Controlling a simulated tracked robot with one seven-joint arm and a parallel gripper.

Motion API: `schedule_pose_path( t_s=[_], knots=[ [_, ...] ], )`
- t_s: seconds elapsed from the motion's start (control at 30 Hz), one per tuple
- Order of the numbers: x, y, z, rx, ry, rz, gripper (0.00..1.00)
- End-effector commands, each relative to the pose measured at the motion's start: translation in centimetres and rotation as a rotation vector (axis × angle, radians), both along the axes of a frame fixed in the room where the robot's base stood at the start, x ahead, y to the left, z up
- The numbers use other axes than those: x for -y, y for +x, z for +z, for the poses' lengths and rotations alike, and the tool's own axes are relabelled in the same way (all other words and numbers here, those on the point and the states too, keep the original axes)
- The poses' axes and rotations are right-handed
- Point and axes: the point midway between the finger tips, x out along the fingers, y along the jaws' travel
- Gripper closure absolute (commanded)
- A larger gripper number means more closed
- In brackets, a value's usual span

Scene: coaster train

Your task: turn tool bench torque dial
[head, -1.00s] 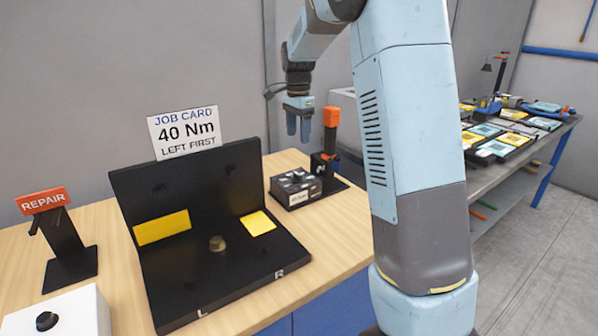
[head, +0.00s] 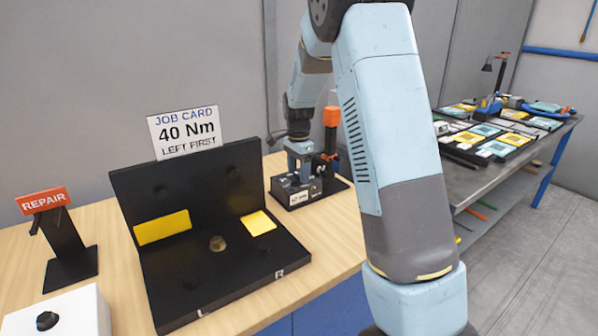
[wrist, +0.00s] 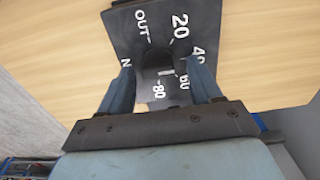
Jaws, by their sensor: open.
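The torque dial (wrist: 157,60) is a dark knob on a black plate (wrist: 195,20) marked OUT, 20, 40, 60 and 80, with another label partly hidden at left. A pale mark shows at the knob's lower edge, near 60 and 80. My gripper (wrist: 160,85) is open, its blue fingers on either side of the knob; I cannot tell whether they touch it. In the head view my gripper (head: 298,171) is down at the small black dial unit (head: 300,197) and hides much of its top. A job card (head: 184,132) reads "40 Nm, LEFT FIRST".
A black fixture (head: 200,280) with yellow pads and a brass-coloured piece (head: 217,243) stands to the left. An orange-topped tool (head: 332,118) stands upright close behind the dial unit. A REPAIR sign (head: 44,200) and a white box with a black knob (head: 60,315) are further left.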

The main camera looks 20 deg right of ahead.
Motion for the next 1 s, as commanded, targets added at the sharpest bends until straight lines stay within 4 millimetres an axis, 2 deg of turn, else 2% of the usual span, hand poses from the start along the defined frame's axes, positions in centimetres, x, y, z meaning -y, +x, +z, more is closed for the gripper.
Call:
schedule_pose_path(
  t_s=[0.3,0.9,1.0],
  knots=[
    [0.04,0.00,-0.22,0.001,0.000,-0.001,0.36],
    [0.08,0.05,-0.17,0.002,0.001,-0.001,0.92],
    [0.08,0.06,-0.17,0.002,0.000,0.001,0.92]
  ],
)
